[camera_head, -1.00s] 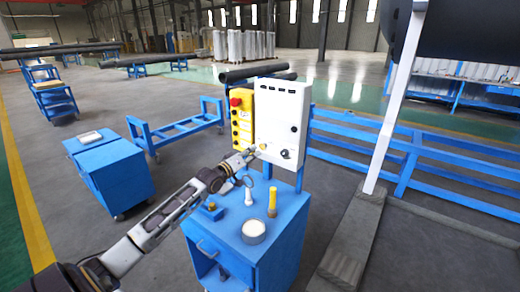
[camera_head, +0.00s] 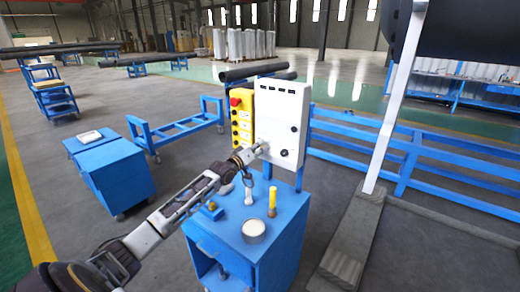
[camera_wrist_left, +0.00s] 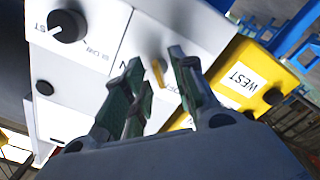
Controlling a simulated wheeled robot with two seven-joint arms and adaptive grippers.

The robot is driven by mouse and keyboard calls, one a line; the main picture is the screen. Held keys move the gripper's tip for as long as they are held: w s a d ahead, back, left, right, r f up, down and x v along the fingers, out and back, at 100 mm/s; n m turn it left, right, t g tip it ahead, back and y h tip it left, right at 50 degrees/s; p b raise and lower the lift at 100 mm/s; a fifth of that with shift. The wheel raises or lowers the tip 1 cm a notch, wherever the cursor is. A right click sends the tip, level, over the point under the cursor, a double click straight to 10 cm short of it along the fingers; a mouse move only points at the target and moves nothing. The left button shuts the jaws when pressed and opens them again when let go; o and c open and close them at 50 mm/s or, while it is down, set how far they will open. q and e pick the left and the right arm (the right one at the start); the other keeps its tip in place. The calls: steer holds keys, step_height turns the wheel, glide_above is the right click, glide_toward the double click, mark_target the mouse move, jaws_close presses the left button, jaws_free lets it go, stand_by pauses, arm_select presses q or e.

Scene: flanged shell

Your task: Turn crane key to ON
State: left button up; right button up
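The white control box (camera_head: 280,105) stands upright behind the blue cabinet. In the left wrist view its face (camera_wrist_left: 95,80) carries the crane key (camera_wrist_left: 157,73), a small yellow piece at a switch with partly hidden lettering around it. My left gripper (camera_head: 262,147) is at the lower left of the box face. In the left wrist view its two green-padded fingers (camera_wrist_left: 158,85) are apart, with the key between them. I cannot tell whether either finger touches it. The gripper hides the key in the head view. My right gripper is not in view.
A yellow push-button pendant (camera_head: 241,118) hangs directly left of the box, close to my gripper. Black knobs (camera_wrist_left: 67,25) sit on the box. A yellow-handled tool (camera_head: 272,198), a white bottle (camera_head: 249,194) and a round tin (camera_head: 254,230) stand on the blue cabinet (camera_head: 285,222) below.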

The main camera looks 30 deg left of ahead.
arm_select(q)
steer(key=shift+w, duration=0.25)
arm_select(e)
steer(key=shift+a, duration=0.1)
arm_select(q)
jaws_close()
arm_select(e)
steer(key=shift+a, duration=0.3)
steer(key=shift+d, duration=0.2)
